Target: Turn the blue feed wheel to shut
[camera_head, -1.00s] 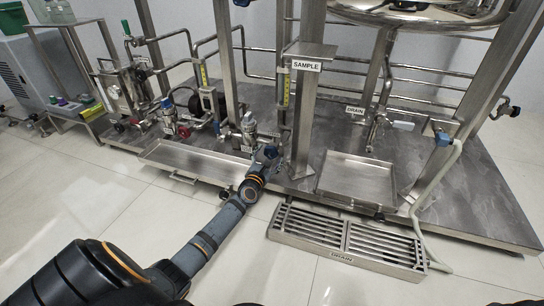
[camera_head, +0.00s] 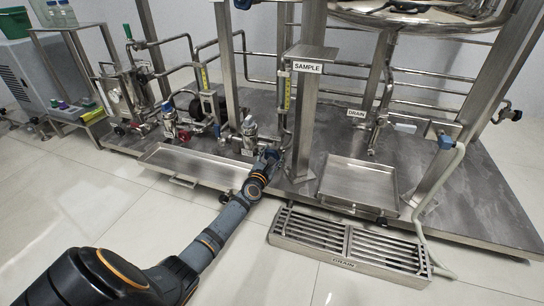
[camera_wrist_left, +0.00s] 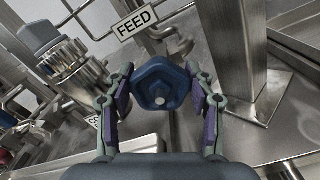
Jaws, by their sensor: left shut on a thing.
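The blue feed wheel (camera_wrist_left: 162,84) is a faceted knob with a pale centre, in the middle of the left wrist view. A FEED label (camera_wrist_left: 135,22) stands just behind it. My left gripper (camera_wrist_left: 162,102) has one finger on each side of the wheel and is shut on it. In the head view my left gripper (camera_head: 269,156) is low beside the sample post, and it and the wrist largely hide the wheel there. My right gripper is not in view.
A steel post (camera_wrist_left: 238,50) stands close right of the gripper. A valve with a grey cap (camera_wrist_left: 42,38) is at left. In the head view, shallow trays (camera_head: 358,181) flank the post, and a slotted drain box (camera_head: 310,232) lies on the floor in front.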

